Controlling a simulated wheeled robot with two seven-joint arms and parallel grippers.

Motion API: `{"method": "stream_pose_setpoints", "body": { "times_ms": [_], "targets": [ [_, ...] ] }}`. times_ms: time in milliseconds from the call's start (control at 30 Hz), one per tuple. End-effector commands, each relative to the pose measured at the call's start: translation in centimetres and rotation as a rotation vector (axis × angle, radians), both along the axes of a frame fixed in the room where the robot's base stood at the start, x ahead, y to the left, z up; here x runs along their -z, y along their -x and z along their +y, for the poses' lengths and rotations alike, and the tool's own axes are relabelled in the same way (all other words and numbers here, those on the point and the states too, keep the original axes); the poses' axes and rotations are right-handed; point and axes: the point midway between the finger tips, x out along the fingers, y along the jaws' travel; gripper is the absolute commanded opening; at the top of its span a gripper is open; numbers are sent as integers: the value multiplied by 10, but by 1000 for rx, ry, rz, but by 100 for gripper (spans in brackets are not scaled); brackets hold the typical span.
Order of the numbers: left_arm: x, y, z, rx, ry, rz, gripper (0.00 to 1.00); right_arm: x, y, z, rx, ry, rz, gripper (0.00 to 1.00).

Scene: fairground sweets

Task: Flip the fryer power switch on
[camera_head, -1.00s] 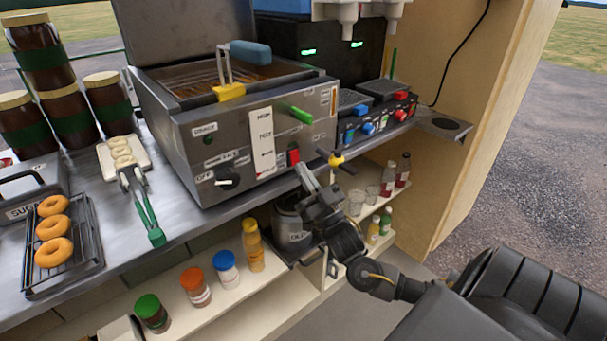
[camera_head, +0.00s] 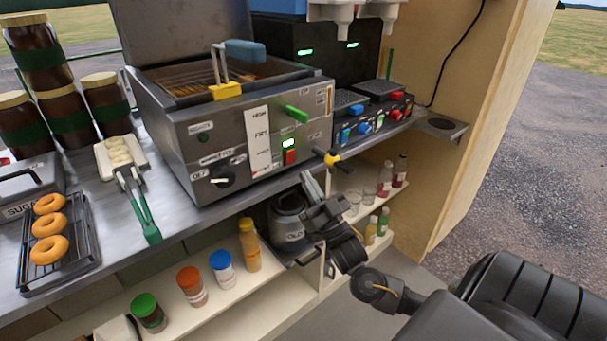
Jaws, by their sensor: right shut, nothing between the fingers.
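The metal fryer (camera_head: 230,130) stands on the counter with its lid up and a blue-handled basket in it. Its power switch (camera_head: 290,156) is on the right part of the front panel, red at the bottom with a bright green lit part above it. A dial (camera_head: 222,177), a green lever (camera_head: 295,113) and a yellow-and-black tap handle (camera_head: 328,159) are also on the front. My right gripper (camera_head: 311,183) is shut and empty, below and right of the switch, near the counter's front edge and apart from the switch. My left gripper is not in view.
A dark pot (camera_head: 288,222) and several capped bottles stand on the shelf below the counter. A hotplate unit (camera_head: 372,115) with coloured knobs is right of the fryer. Doughnuts on a rack (camera_head: 75,265), tongs (camera_head: 143,215) and jars are at the left.

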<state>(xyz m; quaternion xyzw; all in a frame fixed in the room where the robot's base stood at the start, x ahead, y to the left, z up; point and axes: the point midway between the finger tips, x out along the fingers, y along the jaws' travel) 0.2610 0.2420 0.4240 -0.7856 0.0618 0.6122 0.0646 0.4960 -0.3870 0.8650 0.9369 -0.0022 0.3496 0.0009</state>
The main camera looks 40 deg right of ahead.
Motion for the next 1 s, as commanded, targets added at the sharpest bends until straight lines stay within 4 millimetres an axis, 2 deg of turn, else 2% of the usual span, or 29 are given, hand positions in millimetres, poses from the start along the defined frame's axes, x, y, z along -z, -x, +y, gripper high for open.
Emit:
{"method": "stream_pose_setpoints", "body": {
  "times_ms": [33, 100, 400, 600, 1000],
  "targets": [
    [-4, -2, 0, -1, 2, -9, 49, 14, 8, -1, 3, -1, 6, 0],
    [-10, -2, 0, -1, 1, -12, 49, 27, 17, 1, 0, -1, 6, 0],
    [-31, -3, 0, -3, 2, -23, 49, 68, 46, 6, -10, -1, 2, 0],
    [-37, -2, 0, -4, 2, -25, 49, 77, 55, 4, -8, 0, 1, 0],
    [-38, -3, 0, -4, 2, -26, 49, 78, 57, 4, -6, 0, 0, 0]
  ]
}}
